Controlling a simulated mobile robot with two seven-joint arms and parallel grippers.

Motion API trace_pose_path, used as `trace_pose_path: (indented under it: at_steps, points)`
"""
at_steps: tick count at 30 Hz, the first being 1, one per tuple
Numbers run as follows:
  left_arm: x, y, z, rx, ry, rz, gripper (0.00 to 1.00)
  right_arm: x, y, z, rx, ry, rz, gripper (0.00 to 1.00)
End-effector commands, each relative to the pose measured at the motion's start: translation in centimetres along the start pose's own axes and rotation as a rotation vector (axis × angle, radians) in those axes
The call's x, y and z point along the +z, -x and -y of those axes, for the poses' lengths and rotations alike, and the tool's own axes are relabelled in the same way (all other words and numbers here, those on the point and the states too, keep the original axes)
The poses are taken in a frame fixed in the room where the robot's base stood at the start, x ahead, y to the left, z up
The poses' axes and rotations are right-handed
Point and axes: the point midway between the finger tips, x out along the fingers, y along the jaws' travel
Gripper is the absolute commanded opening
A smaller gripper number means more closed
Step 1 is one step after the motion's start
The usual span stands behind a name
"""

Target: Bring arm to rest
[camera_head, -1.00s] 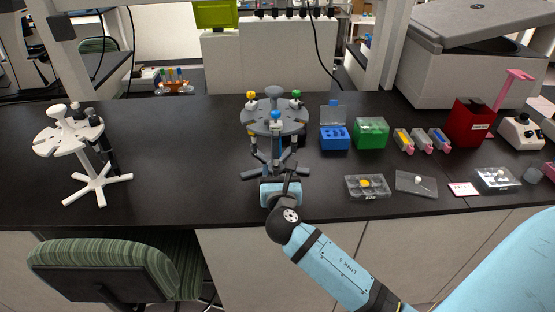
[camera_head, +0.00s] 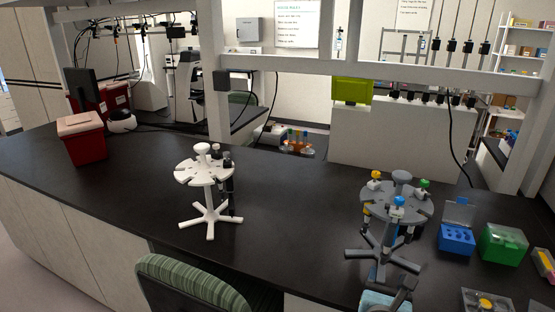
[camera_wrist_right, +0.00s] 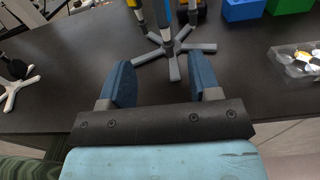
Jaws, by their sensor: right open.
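My right arm's light-blue wrist (camera_head: 386,301) shows at the bottom edge of the head view, in front of the grey pipette carousel (camera_head: 396,208). In the right wrist view my right gripper (camera_wrist_right: 161,84) is open, its two blue fingers apart with nothing between them. The base of the grey carousel (camera_wrist_right: 172,50) stands on the black bench just beyond the fingertips. The carousel carries pipettes with yellow, blue and green tops. In the head view the fingers are mostly out of frame or hidden. My left gripper is not in view.
A white carousel (camera_head: 205,174) stands mid-bench, a red bin (camera_head: 82,140) at the far left. A blue rack (camera_head: 456,239) and green box (camera_head: 502,245) stand right of the grey carousel. A clear-lidded tray (camera_wrist_right: 300,62) lies on the bench. A green striped chair (camera_head: 190,284) is in front.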

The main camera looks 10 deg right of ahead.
Motion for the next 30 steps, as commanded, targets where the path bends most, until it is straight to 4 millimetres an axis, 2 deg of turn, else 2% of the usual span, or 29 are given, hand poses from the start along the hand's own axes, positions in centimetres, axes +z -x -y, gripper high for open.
trace_pose_path:
  at_steps: [2,5,10,15,18,22,26,30]
  points:
    - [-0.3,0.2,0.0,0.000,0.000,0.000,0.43,-1.3,0.6,-0.1,0.028,-0.096,-0.053,0.57]
    - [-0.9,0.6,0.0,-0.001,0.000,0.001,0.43,-4.3,2.1,-0.5,0.079,-0.349,-0.184,0.57]
    - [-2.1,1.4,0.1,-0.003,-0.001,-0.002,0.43,-10.5,7.0,-1.2,0.069,-0.980,-0.512,0.57]
    - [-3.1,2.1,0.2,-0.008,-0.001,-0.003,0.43,-14.9,13.0,-1.1,-0.138,-1.643,-0.822,0.57]
    - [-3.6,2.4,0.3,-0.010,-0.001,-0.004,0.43,-16.5,16.2,-0.9,-0.329,-1.994,-0.955,0.57]
    - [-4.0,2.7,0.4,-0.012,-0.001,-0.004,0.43,-17.6,19.2,-0.4,-0.571,-2.333,-1.048,0.57]
    - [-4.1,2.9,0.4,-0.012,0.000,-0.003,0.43,-18.1,20.7,-0.1,-0.728,-2.514,-1.079,0.57]
    - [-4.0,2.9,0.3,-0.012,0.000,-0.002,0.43,-18.2,21.0,0.0,-0.764,-2.556,-1.083,0.57]
